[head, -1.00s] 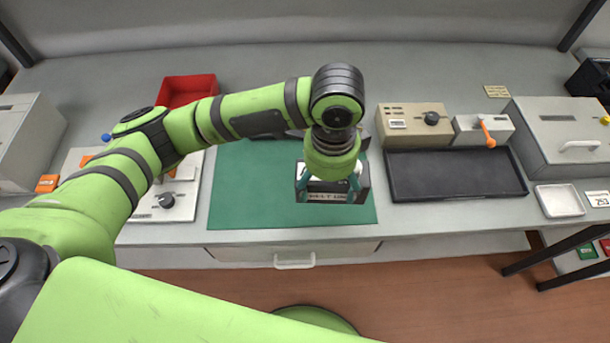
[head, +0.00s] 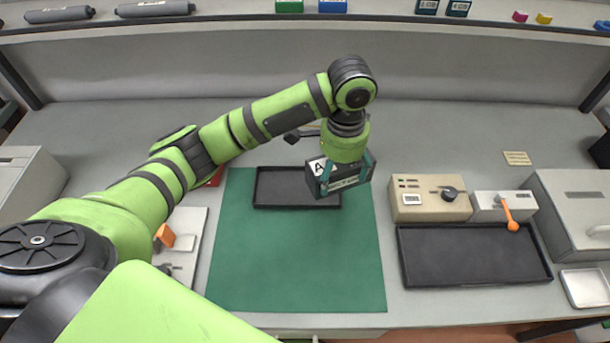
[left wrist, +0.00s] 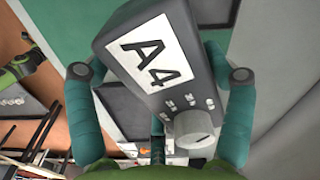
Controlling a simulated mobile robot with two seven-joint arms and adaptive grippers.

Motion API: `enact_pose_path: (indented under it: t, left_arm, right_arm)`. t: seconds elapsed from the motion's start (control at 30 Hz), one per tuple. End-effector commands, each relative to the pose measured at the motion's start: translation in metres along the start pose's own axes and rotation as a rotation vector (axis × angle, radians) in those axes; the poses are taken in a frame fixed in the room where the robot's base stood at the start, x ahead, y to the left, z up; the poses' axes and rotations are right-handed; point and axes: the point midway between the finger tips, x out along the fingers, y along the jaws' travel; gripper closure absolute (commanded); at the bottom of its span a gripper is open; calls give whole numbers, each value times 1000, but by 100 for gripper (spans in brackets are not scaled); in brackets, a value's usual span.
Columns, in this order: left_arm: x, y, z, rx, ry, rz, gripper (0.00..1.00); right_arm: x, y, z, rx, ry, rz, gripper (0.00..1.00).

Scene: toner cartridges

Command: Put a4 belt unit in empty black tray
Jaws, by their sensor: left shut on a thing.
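My left gripper (head: 346,178) is shut on the A4 belt unit (head: 338,184), a dark grey box with a white "A4" label, and holds it above the back right part of the green mat. In the left wrist view the unit (left wrist: 160,62) sits between both fingers (left wrist: 160,74), its label and a grey knob facing the camera. A black tray (head: 262,203) lies on the back of the mat, left of the unit and partly behind it; its visible part is empty. A larger black tray (head: 420,284) at the right is empty. My right gripper is not in view.
The green mat (head: 290,265) is clear in front. A beige box with a dial (head: 430,198) and a grey device with an orange lever (head: 503,206) stand behind the right tray. A shelf with cartridges (head: 155,9) runs along the back.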

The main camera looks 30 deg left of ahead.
Motion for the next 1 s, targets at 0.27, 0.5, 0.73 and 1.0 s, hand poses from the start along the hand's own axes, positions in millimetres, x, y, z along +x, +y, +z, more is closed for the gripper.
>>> enact_pose_path:
  t: [0.27,0.5,0.73,1.0]
  left_arm:
    - [34,-51,40,-5,-6,-3,75]
    - [56,-79,59,-1,-1,-2,75]
    - [74,-83,63,2,-3,0,75]
    - [101,-83,62,3,1,-3,75]
  right_arm:
    - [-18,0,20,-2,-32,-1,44]
    - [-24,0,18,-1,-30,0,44]
    - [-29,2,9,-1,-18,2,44]
    - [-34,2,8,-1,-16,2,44]
